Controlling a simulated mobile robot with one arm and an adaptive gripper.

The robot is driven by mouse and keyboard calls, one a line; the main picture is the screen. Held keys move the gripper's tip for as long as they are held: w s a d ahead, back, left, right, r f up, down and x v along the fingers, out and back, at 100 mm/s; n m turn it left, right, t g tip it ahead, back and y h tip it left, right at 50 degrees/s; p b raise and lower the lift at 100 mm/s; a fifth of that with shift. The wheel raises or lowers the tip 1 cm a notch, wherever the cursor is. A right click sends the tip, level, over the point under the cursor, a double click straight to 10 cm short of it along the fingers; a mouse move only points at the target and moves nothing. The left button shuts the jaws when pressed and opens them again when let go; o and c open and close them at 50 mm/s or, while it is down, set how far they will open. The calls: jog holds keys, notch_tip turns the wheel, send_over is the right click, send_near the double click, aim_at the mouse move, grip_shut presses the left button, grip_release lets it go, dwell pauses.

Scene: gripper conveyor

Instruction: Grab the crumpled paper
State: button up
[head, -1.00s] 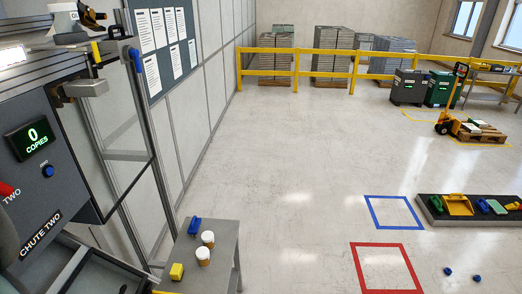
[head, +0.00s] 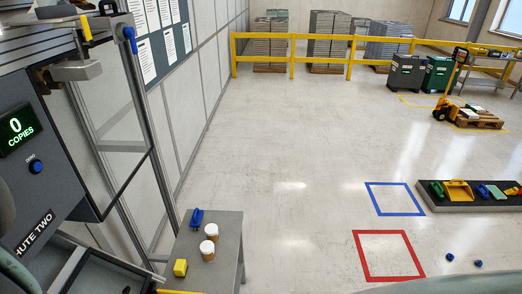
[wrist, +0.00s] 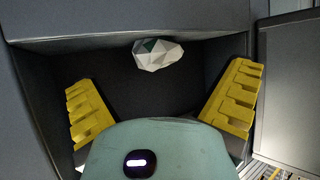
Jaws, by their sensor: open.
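The crumpled paper (wrist: 158,55) is a white faceted lump with a dark green patch. In the wrist view it sits toward the back of a dark recess, just under its upper edge. My gripper (wrist: 162,90) is open, with its two yellow ridged fingers spread wide to the left and right. The paper is ahead of the fingers, between their lines and touching neither. The head view does not show the paper or the fingers. A grey-green part at its bottom right edge seems to be my arm.
Grey walls (wrist: 35,100) close in around the recess. In the head view, the machine with the chute sign (head: 32,232) stands at left. A grey table (head: 228,232) beside it holds two cups, a yellow block and a blue item.

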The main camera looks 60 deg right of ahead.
jog(key=b+x, duration=0.1)
jog(key=b, duration=0.2)
jog(key=shift+w+a+f, duration=0.1)
jog(key=shift+a+f, duration=0.15)
jog(key=shift+f, duration=0.05)
jog(key=shift+w+a+f, duration=0.15)
jog(key=shift+a+f, duration=0.05)
jog(key=shift+a, duration=0.25)
jog(key=shift+w+a+r+p, duration=0.15)
jog(key=shift+w+a+p, duration=0.05)
jog(key=shift+a+p, duration=0.2)
jog(key=shift+w+a+f+p, duration=0.5)
jog(key=shift+f+p, duration=0.1)
jog(key=shift+p, duration=0.1)
jog(key=c, duration=0.8)
jog(key=shift+s, duration=0.1)
jog(key=shift+c, duration=0.2)
jog(key=shift+r, duration=0.15)
